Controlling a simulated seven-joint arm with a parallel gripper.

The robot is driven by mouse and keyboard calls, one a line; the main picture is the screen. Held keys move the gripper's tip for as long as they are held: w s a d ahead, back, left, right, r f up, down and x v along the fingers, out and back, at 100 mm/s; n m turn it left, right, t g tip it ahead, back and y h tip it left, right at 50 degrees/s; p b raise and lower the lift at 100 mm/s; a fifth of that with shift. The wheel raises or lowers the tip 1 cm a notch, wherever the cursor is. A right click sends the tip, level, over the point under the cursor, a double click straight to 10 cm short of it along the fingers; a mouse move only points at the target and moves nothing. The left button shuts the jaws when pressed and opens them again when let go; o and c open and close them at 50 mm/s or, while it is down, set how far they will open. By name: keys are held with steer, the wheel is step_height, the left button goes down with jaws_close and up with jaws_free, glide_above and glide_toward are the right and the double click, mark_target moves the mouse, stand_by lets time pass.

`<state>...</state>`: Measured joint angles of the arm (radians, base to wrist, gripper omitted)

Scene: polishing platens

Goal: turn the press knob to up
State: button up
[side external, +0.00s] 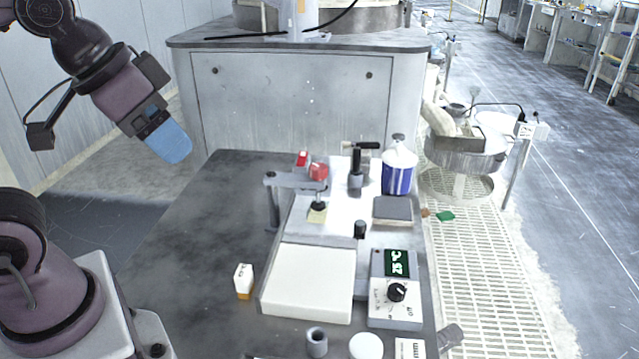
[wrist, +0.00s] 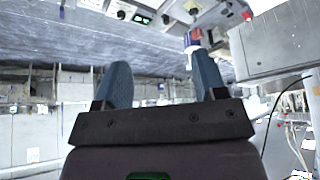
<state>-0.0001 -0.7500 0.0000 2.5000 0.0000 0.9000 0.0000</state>
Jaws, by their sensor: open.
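A control box (side external: 383,310) with a lit green display stands at the front right of the bench. A round black knob (side external: 397,291) sits on its face, beside small printed labels; its exact pointing is too small to read. Behind it is a press with a grey arm (side external: 290,180) and a red part (side external: 318,171) on top. I cannot tell which of these is the press knob. My gripper (side external: 168,143) is high at the left, well apart from both. In the wrist view my gripper (wrist: 162,82) has its blue fingers spread with nothing between them; the display (wrist: 140,18) shows upside down.
A white plate (side external: 308,283), a small white-and-orange bottle (side external: 243,281), a blue-and-white container (side external: 398,172), a grey square block (side external: 392,211) and a black-handled lever (side external: 356,165) crowd the bench. The bench's left side (side external: 190,230) is clear. A large cabinet (side external: 300,100) stands behind.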

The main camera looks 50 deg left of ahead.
steer(key=m+g, duration=0.6)
steer(key=m, duration=2.3)
glide_above(318, 167)
step_height(318, 167, down, 8)
step_height(318, 167, down, 12)
steer(key=shift+c, duration=0.3)
